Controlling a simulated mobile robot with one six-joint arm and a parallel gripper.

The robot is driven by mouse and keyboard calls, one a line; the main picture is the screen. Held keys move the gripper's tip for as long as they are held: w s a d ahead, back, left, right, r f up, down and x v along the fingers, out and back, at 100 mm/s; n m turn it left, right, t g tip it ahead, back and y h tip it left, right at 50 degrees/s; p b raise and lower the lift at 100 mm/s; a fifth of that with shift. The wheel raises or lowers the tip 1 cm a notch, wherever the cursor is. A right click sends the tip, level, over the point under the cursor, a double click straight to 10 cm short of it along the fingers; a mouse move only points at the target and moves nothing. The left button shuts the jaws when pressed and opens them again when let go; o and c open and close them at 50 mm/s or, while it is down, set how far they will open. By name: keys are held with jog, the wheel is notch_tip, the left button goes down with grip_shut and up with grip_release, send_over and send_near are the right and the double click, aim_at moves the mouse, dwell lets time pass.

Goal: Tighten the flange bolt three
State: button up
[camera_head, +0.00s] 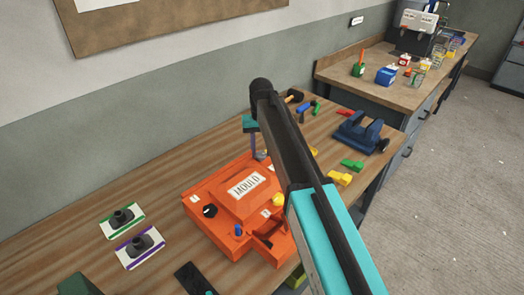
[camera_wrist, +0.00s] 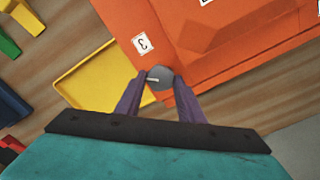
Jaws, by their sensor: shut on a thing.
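An orange mould (camera_head: 232,205) with a "MOULD" label sits on the wooden bench, and part of its flange (camera_wrist: 180,65) fills the upper right of the wrist view. A white tag marked 3 (camera_wrist: 142,43) is on that flange. Beside the tag, a round grey bolt head (camera_wrist: 161,77) with a pale line across it sits at the flange edge. My gripper (camera_wrist: 159,84) is shut on this bolt head, its purple fingers on either side. In the head view my gripper (camera_head: 259,152) is at the mould's far edge; my arm hides much of that area.
A yellow tray (camera_wrist: 85,85) lies beside the flange. The mould carries a black knob (camera_head: 210,211), a yellow knob (camera_head: 278,199) and a blue one (camera_head: 238,230). A blue vice (camera_head: 362,132) stands to the right. Two cards with dark knobs (camera_head: 122,217) lie left of the mould.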

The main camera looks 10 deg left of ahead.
jog(key=m, duration=0.7)
jog(key=shift+s+f, duration=0.15)
jog(key=shift+s, duration=0.15)
jog(key=m, duration=0.6)
jog(key=shift+m, duration=0.4)
jog(key=m, duration=0.7)
jog(key=shift+a+b, duration=0.1)
jog(key=shift+b, duration=0.2)
jog(key=m, duration=0.7)
jog(key=o, duration=1)
jog(key=shift+o, duration=0.2)
jog(key=shift+r, duration=0.25)
